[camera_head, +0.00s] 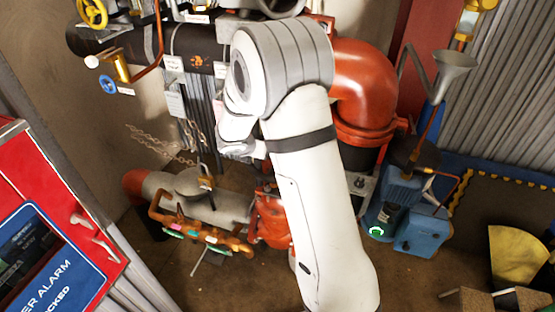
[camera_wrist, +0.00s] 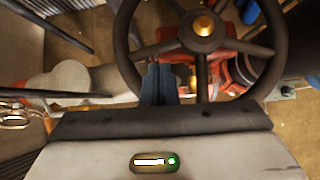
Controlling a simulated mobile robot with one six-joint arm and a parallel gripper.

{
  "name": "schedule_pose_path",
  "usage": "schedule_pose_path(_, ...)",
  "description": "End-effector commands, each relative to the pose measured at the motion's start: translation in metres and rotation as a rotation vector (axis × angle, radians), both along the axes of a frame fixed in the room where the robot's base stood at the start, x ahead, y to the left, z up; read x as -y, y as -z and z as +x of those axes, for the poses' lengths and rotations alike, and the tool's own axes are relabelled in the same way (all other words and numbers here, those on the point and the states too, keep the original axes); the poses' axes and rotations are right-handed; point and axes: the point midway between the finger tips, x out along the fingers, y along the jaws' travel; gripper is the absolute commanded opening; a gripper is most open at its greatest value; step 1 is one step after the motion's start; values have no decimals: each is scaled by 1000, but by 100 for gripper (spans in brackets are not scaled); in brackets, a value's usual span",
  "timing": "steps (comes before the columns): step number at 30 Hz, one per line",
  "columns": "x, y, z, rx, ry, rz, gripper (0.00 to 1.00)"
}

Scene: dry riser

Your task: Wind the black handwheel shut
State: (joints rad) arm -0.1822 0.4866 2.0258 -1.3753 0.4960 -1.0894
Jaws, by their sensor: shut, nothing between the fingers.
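The black handwheel (camera_wrist: 142,70) fills the upper middle of the wrist view, with a brass hub (camera_wrist: 203,26) and dark spokes; its top is cut off. My gripper (camera_wrist: 160,70) is shut and empty. Its blue-grey fingers show in the wrist view at the lower left part of the wheel, overlapping the rim, with the tips in the gap between the left and lower spokes. I cannot tell whether the fingers touch the rim or a spoke. In the head view my white arm hides the gripper.
In the head view, an orange pipe elbow (camera_head: 365,85) stands right of my arm, with a blue pump (camera_head: 390,205) below it. A red alarm cabinet (camera_head: 30,165) is at left. Rusty chains (camera_head: 160,145) hang left of my arm. A funnel (camera_head: 455,65) stands at right.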

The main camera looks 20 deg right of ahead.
Motion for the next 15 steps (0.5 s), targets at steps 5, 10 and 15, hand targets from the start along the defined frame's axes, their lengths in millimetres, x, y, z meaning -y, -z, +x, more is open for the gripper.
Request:
schedule_pose_path(5, 2, 1, 0, 11, 26, 14, 0)
schedule_pose_path(10, 7, 1, -1, 53, 121, 66, 0)
schedule_pose_path(15, 13, 0, -2, 107, 238, 132, 0)
